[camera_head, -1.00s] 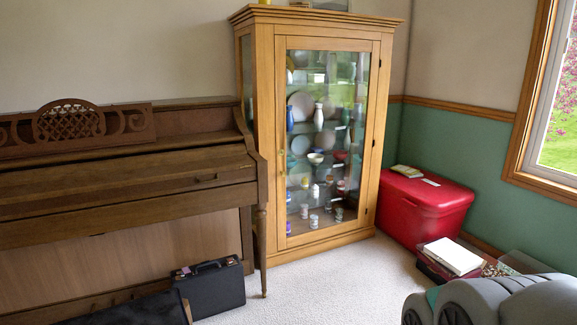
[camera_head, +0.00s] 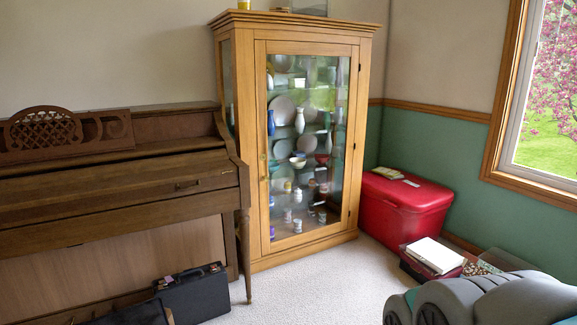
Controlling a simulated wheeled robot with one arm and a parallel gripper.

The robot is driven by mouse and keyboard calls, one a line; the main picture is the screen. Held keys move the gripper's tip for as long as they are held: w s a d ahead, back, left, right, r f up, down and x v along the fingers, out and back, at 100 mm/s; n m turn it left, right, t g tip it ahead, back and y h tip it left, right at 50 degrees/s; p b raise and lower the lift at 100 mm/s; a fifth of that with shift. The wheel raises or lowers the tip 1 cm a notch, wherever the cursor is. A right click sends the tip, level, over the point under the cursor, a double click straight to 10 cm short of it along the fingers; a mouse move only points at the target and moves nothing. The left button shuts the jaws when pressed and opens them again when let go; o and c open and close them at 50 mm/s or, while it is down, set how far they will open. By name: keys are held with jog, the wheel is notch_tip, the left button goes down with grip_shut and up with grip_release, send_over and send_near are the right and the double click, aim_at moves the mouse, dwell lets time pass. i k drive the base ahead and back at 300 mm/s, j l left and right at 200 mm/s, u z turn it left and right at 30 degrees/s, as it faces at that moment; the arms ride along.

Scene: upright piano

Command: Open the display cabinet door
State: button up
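The display cabinet (camera_head: 245,150) is light wood and stands upright against the back wall, between the piano and the red bin. Its glass-fronted door (camera_head: 346,150) looks shut. A small brass handle (camera_head: 263,158) is on the door's left side, and dark hinges show on its right edge. Plates, vases and small cups are visible behind the glass. A grey rounded part of my own arm (camera_head: 480,300) fills the lower right corner. My gripper's fingers are not in view.
A brown upright piano (camera_head: 120,190) stands close to the cabinet's left. A black case (camera_head: 193,295) is on the floor before it. A red bin (camera_head: 403,208) and a box with white papers (camera_head: 435,255) are at the right. Carpet (camera_head: 310,285) before the cabinet is clear.

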aim_at(262, 48)
jog(key=i+l, duration=0.2)
jog(key=i, duration=0.3)
jog(key=i+l+z, duration=0.1)
jog(key=i+l, duration=0.15)
jog(key=i, duration=0.3)
jog(key=i+l, duration=0.15)
jog(key=i, duration=0.4)
jog(key=i+l+z, duration=0.1)
jog(key=i, duration=0.4)
jog(key=l, duration=0.1)
